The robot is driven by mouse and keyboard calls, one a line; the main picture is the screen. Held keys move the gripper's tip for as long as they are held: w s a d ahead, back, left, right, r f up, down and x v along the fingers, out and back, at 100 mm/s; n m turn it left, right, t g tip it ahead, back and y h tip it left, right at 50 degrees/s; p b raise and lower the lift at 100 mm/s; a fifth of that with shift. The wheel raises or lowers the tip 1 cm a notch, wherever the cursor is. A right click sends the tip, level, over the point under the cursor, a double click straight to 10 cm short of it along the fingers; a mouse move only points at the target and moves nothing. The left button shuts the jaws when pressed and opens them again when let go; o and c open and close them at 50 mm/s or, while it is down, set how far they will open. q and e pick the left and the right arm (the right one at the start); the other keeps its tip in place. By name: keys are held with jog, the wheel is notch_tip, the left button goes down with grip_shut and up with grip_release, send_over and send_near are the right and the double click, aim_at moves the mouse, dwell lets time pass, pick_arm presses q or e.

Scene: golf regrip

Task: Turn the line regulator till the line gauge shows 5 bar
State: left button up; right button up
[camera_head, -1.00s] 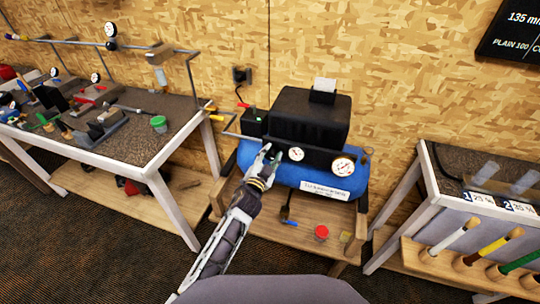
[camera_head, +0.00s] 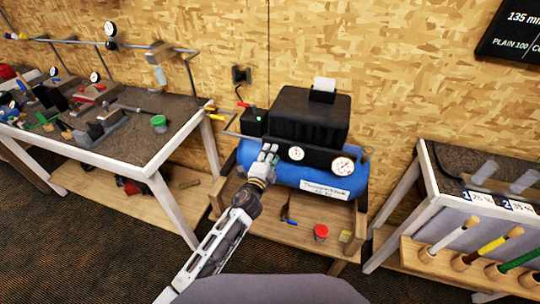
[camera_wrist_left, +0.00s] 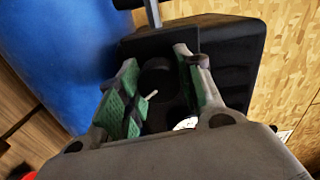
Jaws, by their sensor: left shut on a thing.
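A blue air compressor (camera_head: 328,183) with a black top stands on a low wooden stand. Its front panel carries a smaller white gauge (camera_head: 296,153) and a larger one (camera_head: 343,166); I cannot read either needle, nor tell by label which is the line gauge. My left gripper (camera_head: 268,152) is at the panel, left of the smaller gauge. In the left wrist view its green-padded fingers are on both sides of the dark round regulator knob (camera_wrist_left: 155,78), shut on it. A white pointer (camera_wrist_left: 150,97) shows between them. My right gripper is not in view.
A workbench (camera_head: 150,150) with tools and a gauge rail stands at left. A red-lidded jar (camera_head: 321,232) and a brush are on the stand's shelf below the compressor.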

pick_arm(q)
jog(key=shift+m, duration=0.3)
jog(key=o, duration=0.7)
jog(key=shift+o, duration=1.7)
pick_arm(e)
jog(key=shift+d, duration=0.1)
pick_arm(q)
jog(key=v, duration=1.2)
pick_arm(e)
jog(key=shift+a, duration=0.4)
pick_arm(q)
jog(key=shift+d, duration=0.1)
